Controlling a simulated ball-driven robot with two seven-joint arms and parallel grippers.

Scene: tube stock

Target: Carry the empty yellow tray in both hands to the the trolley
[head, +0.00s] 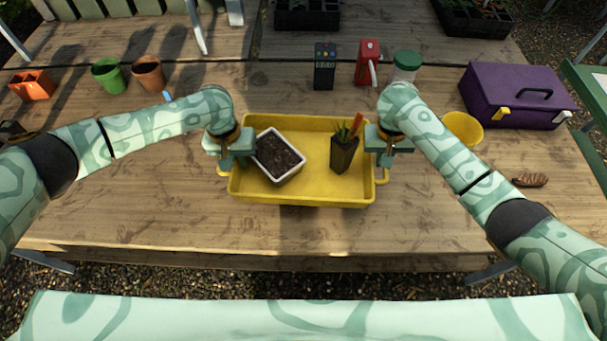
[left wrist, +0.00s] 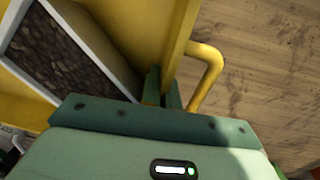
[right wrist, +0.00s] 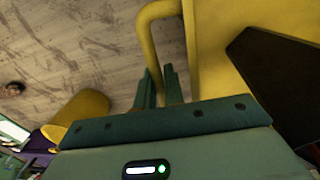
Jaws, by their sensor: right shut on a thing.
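The yellow tray (head: 310,187) lies on the wooden table in front of me. It is not empty: a white square pot of dark soil (head: 278,156) stands at its left and a dark pot with a small plant (head: 344,152) at its right. My right gripper (right wrist: 158,88) is shut on the tray's right handle (right wrist: 150,35). My left gripper (left wrist: 165,92) is at the tray's left end, fingers close together by the wall. The left handle (left wrist: 208,72) shows just outside the fingers. Whether they grip is unclear.
A purple toolbox (head: 515,97) and a yellow bowl (head: 462,128) are to the right. A black device (head: 324,68), red object (head: 368,62) and green-lidded jar (head: 406,66) stand behind the tray. Green (head: 108,75), brown (head: 148,73) and orange (head: 32,86) pots stand left. The table front is clear.

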